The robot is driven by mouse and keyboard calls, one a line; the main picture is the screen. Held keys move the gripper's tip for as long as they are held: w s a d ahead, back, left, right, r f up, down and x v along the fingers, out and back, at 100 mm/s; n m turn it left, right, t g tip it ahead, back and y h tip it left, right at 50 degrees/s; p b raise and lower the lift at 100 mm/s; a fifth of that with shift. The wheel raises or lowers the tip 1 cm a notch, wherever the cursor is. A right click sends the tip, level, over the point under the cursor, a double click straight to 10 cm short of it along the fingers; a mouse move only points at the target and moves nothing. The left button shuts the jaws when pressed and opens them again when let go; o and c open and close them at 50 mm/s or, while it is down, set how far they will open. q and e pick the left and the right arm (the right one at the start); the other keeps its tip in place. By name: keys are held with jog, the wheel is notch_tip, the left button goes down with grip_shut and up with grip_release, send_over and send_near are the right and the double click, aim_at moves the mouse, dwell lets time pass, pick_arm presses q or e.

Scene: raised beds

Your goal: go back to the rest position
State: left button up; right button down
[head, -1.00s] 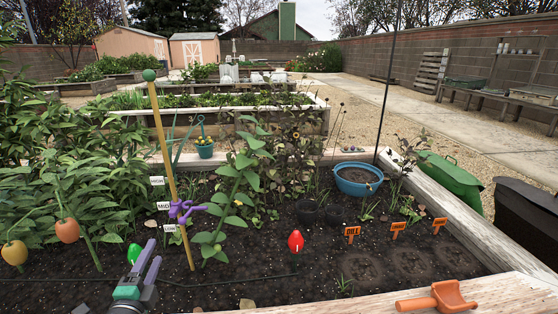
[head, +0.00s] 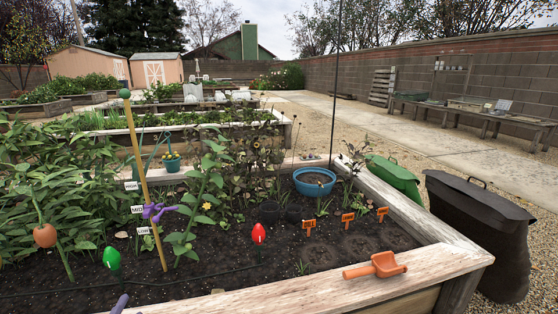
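Only a purple fingertip of my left gripper (head: 120,303) shows, at the bottom edge of the head view left of centre. The rest of it is out of the frame, so its opening is hidden. My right gripper is not in view. A purple clip (head: 157,211) sits on the wooden stake (head: 145,185), near the middle one of its white labels and beside a leafy plant (head: 205,195). The fingertip is apart from the clip, lower in the picture.
A green bulb-shaped thing (head: 111,259) and a red one (head: 259,233) stand in the soil. An orange scoop (head: 378,266) lies on the bed's front wooden rim (head: 310,293). A blue tub (head: 314,183), orange markers (head: 347,218) and a dark bin (head: 480,235) are farther right.

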pick_arm(q)
jog(key=s+d+f+n+g+h, duration=0.45)
jog(key=d+f, duration=0.45)
jog(key=d, duration=0.4)
jog(key=s+d+f+n+g+h, duration=0.35)
jog(key=s+d+f+h, duration=0.2)
jog(key=d+f, duration=0.55)
jog(key=s+a+r+g+y+p, duration=0.1)
jog(key=s+a+g+y+p, duration=0.1)
jog(key=s+a+p, duration=0.4)
jog(key=s+a+r+g+y+p, duration=0.1)
jog(key=s+a+g+y+p, duration=0.2)
jog(key=s+a+p, duration=0.4)
jog(key=s+g+p, duration=0.1)
jog(key=s+p, duration=0.7)
jog(key=p, duration=1.2)
jog(key=shift+s+a+r, duration=0.2)
jog(key=shift+s+r, duration=0.15)
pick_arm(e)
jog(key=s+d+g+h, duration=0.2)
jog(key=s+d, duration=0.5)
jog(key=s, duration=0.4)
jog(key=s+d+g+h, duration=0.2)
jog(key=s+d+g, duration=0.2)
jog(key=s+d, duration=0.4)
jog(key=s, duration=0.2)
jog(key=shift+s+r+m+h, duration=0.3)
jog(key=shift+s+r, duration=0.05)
